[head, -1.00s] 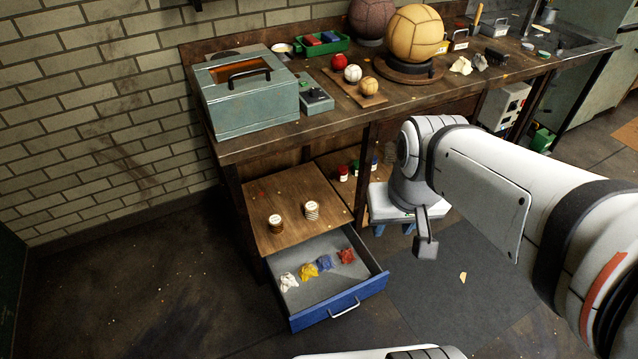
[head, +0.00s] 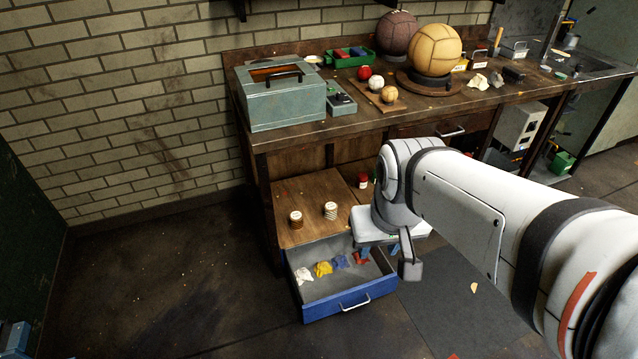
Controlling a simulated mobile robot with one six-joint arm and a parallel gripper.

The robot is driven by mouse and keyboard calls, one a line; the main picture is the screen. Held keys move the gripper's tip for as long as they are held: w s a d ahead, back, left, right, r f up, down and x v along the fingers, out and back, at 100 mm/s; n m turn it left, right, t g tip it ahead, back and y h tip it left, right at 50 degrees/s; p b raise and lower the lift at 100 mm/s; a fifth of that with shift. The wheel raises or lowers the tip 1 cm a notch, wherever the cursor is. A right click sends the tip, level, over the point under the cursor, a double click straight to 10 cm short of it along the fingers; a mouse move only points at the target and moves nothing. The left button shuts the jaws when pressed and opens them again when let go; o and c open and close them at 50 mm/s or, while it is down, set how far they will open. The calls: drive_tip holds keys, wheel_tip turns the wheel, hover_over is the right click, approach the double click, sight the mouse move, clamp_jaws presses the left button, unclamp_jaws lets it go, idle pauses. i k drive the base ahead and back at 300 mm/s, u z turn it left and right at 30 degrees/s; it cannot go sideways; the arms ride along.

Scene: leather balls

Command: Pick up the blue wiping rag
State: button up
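The blue rag (head: 341,262) lies crumpled in the open blue drawer (head: 350,300), third from the left in a row of rags. A yellow rag (head: 322,269) is just left of it, and a red rag (head: 361,258) is to its right, partly hidden by my gripper. My gripper (head: 379,250) appears over the drawer's right back part, to the right of the blue rag. Its blue fingers look apart with nothing between them. Its height above the drawer is hard to tell.
A white rag (head: 304,276) lies at the drawer's left. The workbench (head: 300,130) overhangs, carrying a metal box (head: 282,95) and balls. Floor left of the drawer is clear.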

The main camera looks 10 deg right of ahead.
sight(340, 261)
drive_tip(key=u, duration=0.05)
drive_tip(key=i, duration=1)
